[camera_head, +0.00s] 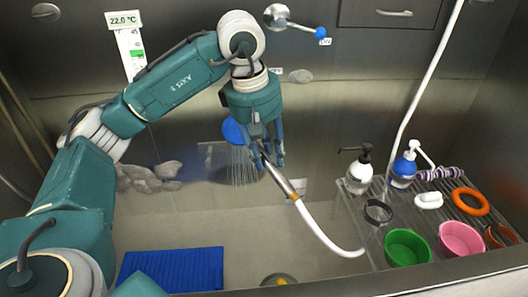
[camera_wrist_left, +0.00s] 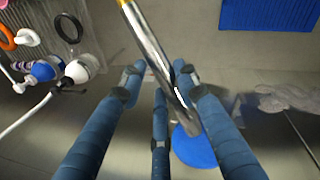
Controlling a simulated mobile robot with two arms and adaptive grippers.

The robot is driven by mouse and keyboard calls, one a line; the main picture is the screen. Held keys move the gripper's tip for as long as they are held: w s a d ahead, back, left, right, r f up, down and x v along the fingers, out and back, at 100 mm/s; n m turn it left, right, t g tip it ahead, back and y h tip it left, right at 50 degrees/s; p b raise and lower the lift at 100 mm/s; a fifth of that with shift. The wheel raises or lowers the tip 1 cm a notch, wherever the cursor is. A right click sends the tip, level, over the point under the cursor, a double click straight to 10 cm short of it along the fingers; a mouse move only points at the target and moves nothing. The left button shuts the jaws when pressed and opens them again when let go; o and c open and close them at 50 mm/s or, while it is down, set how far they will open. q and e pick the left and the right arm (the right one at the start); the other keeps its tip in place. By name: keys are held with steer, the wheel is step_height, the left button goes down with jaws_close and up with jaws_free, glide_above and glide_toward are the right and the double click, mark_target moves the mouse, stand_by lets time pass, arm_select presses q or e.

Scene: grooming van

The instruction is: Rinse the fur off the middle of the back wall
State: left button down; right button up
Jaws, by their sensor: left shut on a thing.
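My left gripper (camera_head: 266,150) is shut on the metal handle of the shower head (camera_head: 280,181), in front of the back wall (camera_head: 330,110). The blue spray face (camera_head: 233,131) is partly hidden by the gripper, and water streaks fall below it. In the left wrist view, the fingers (camera_wrist_left: 160,84) close around the shiny handle (camera_wrist_left: 152,50), with the blue face (camera_wrist_left: 193,146) beyond. A grey fur clump (camera_head: 150,178) is on the lower left of the back wall, left of the spray. A small grey patch (camera_head: 300,76) sits higher up. My right gripper is not in view.
A white hose (camera_head: 328,241) runs from the handle toward the rack (camera_head: 352,212) at right. The rack holds pump bottles (camera_head: 359,176), a green bowl (camera_head: 406,247) and a pink bowl (camera_head: 461,239). A blue mat (camera_head: 172,270) lies lower left. A blue-tipped valve lever (camera_head: 320,33) is above.

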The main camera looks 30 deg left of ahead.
mark_target(277, 171)
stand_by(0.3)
arm_select(q)
steer(key=shift+s+a, duration=0.35)
steer(key=shift+a, duration=0.1)
steer(key=shift+w+d, duration=0.15)
steer(key=shift+w+d, duration=0.3)
steer(key=shift+d, duration=0.05)
steer(key=shift+r+p, duration=0.15)
steer(key=shift+p, duration=0.15)
steer(key=d+m+g+p, duration=0.1)
steer(key=m+p, duration=0.1)
steer(key=d+r+m+y+p, duration=0.1)
steer(key=m+p, duration=0.1)
steer(key=m, duration=0.1)
steer(key=shift+d+g+p, duration=0.2)
steer(key=shift+g+p, duration=0.15)
steer(key=shift+g, duration=0.05)
steer(key=shift+m, duration=0.3)
step_height(277, 171, down, 4)
steer(key=b, duration=0.3)
steer(key=shift+f+b, duration=0.2)
steer(key=shift+b, duration=0.15)
steer(key=shift+f+b, duration=0.4)
steer(key=shift+f, duration=0.15)
